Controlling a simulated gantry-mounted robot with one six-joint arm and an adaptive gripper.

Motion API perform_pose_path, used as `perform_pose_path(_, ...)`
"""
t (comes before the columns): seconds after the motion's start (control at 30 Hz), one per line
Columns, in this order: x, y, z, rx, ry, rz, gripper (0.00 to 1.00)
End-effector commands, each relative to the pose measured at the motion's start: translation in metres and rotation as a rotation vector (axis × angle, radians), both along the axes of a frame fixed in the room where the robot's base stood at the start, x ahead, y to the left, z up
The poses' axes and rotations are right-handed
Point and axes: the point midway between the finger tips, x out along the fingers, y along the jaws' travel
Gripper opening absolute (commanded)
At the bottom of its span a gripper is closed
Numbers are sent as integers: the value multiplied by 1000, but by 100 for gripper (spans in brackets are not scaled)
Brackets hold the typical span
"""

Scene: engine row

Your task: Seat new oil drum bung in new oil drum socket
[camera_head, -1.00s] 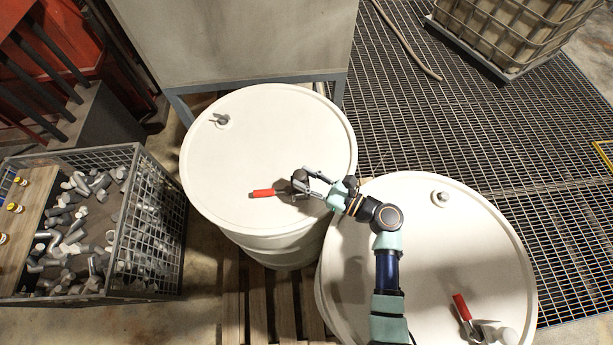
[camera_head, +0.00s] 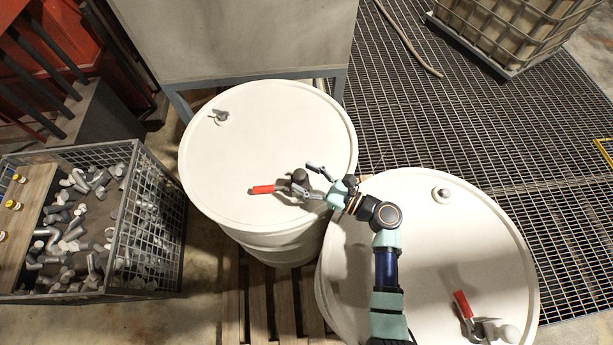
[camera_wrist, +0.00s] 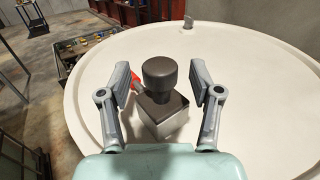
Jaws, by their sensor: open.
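A dark grey cylindrical knob (camera_wrist: 159,80), which looks like the bung, stands upright on a square block (camera_wrist: 164,114) in the wrist view. It also shows near the front right of the left white drum's lid (camera_head: 255,140) in the head view. A red handle (camera_head: 262,190) lies beside it. My gripper (camera_wrist: 159,84) is open, one finger on each side of the knob, with a gap visible on both sides. In the head view my gripper (camera_head: 308,180) reaches in from the right. Any socket below the knob is hidden, so I cannot tell how it is seated.
A second white drum (camera_head: 400,240) stands at the right under my arm, with a small round fitting (camera_head: 441,195) and a red-handled tap (camera_head: 465,305). A metal fitting (camera_head: 220,117) sits at the left drum's far edge. A wire bin (camera_head: 150,225) of pipe pieces stands left.

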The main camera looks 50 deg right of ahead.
Motion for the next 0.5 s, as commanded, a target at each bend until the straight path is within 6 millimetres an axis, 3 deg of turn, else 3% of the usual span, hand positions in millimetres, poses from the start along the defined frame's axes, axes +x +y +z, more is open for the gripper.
perform_pose_path(0.23, -14, -3, -1, 0, 0, -3, 64)
perform_pose_path(0.5, -79, -15, 0, -1, 0, -7, 64)
